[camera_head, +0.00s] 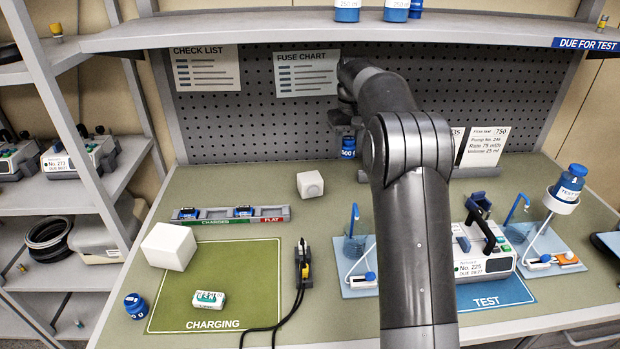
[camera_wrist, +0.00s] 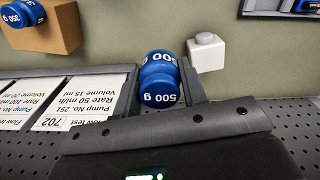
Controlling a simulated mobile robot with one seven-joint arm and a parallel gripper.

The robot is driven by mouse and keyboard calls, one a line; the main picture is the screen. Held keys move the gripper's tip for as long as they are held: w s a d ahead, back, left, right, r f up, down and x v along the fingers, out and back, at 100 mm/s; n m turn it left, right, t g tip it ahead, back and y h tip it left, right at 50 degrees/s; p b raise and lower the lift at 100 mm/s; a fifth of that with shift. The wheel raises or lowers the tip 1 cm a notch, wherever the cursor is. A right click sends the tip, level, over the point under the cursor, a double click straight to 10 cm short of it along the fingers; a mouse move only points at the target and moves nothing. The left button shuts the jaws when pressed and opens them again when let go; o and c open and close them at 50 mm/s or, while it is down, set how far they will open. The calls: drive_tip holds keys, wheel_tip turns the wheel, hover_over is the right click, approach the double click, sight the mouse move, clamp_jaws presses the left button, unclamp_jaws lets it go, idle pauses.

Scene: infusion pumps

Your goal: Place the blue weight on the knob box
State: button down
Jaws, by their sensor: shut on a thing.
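My gripper (camera_head: 348,138) is shut on a blue weight (camera_head: 348,149) at the back of the bench, in front of the pegboard. In the wrist view this weight (camera_wrist: 160,80) is marked 500 g and sits between the two fingers (camera_wrist: 160,92). A small white box (camera_head: 310,184) with a round knob on one face stands on the bench, left of and nearer than the held weight. I take it as the knob box; it also shows in the wrist view (camera_wrist: 206,53), beside the right finger and apart from the weight.
Another blue weight (camera_wrist: 22,12) is at a brown box (camera_wrist: 45,28). A further blue weight (camera_head: 135,305) stands at the front left, near a larger white block (camera_head: 169,246). A charging rail (camera_head: 230,214) lies left of the knob box. Flow test cards (camera_head: 485,147) stand right of my arm.

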drive_tip(key=shift+w+a+f, duration=0.15)
drive_tip(key=shift+w, duration=0.1)
hover_over(310, 177)
wheel_tip(310, 177, down, 6)
drive_tip(key=shift+s+f, duration=0.1)
drive_tip(key=shift+f, duration=2.15)
drive_tip(key=shift+f, duration=0.15)
drive_tip(key=c, duration=0.9)
unclamp_jaws()
